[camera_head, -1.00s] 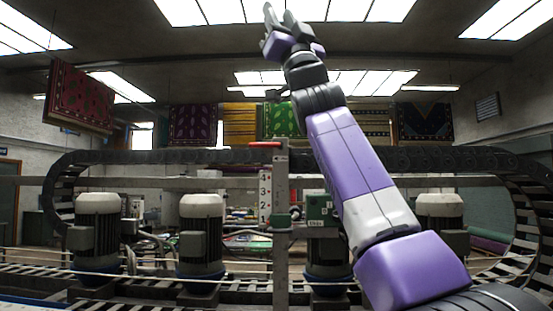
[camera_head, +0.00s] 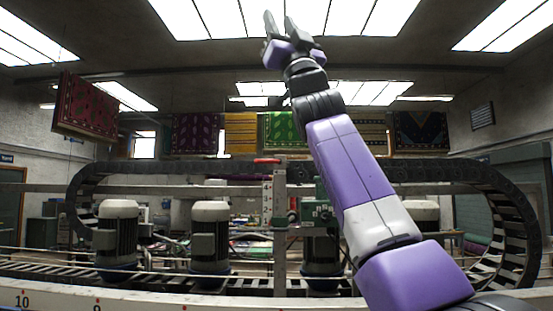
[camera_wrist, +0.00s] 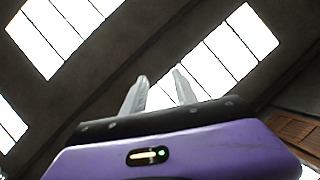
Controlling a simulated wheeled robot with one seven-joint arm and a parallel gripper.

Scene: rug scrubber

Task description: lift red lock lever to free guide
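A small red lever (camera_head: 267,161) lies flat across the top of an upright grey post near the middle of the head view. Below it, a white number scale (camera_head: 267,199) runs down the post, which may be the guide. My gripper (camera_head: 280,20) is raised high, pointing up toward the ceiling, far from the lever. Its two fingers are apart with nothing between them; they also show in the wrist view (camera_wrist: 158,92). The lever does not show in the wrist view.
Several motors with white caps, such as one at left (camera_head: 118,238), stand along the machine. A black cable chain (camera_head: 230,170) loops around behind. A white numbered rail (camera_head: 130,301) crosses the front. Rugs (camera_head: 88,108) hang at the back. The air above the machine is clear.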

